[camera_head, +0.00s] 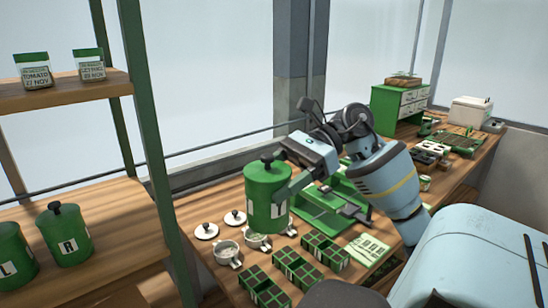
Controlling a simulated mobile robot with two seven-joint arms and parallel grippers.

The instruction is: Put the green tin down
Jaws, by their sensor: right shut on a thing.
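The green tin (265,204) has a green lid with a black knob and a pale letter, partly seen, on its front. It is upright in my right gripper (287,190), which is shut on its right side. The tin appears raised over the workbench, in front of the small cups. Its gap to the bench is hard to judge. Two similar green tins, one marked L (12,256) and one marked R (65,236), stand on the lower shelf (112,222) at the left. My left gripper is not in view.
On the workbench (197,214) are white lids (206,232), metal cups (228,252), seedling trays (264,289) and a green seeder (318,208). Two jars (33,71) stand on the upper shelf. A green post (150,130) separates shelf and bench. The lower shelf has bare wood right of the tins.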

